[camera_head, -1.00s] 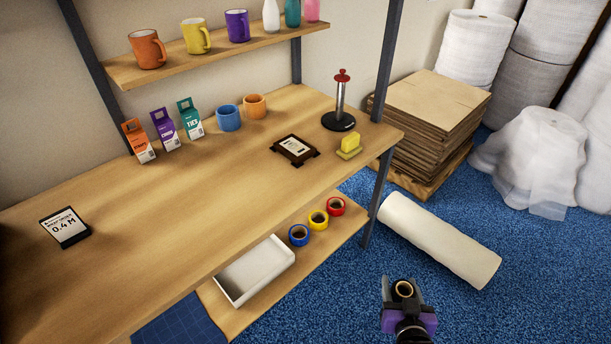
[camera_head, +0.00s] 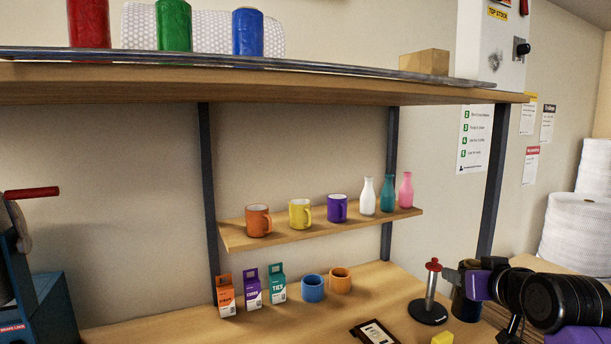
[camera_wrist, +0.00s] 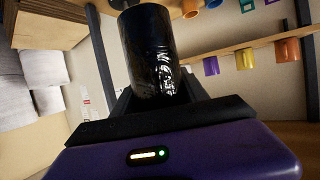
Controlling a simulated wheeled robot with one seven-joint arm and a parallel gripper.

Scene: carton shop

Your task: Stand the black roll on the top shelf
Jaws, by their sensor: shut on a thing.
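The black roll (camera_wrist: 148,50) is glossy and sits between the jaws of my gripper in the wrist view; its far end runs toward the top edge. In the head view my gripper (camera_head: 468,282) is at the lower right, shut on the black roll (camera_head: 465,307), near the stamp-like post with a red knob. The top shelf (camera_head: 300,88) crosses the upper part of the head view, well above my gripper. Red (camera_head: 88,24), green (camera_head: 174,26) and blue (camera_head: 247,32) rolls stand upright on its left part.
A bubble-wrap roll (camera_head: 138,26) lies behind the coloured rolls. A small wooden block (camera_head: 425,62) and a white box (camera_head: 490,45) stand at the shelf's right. Free room shows between blue roll and block. The lower shelf (camera_head: 300,235) holds mugs and bottles. Dark uprights (camera_head: 494,180) support the frame.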

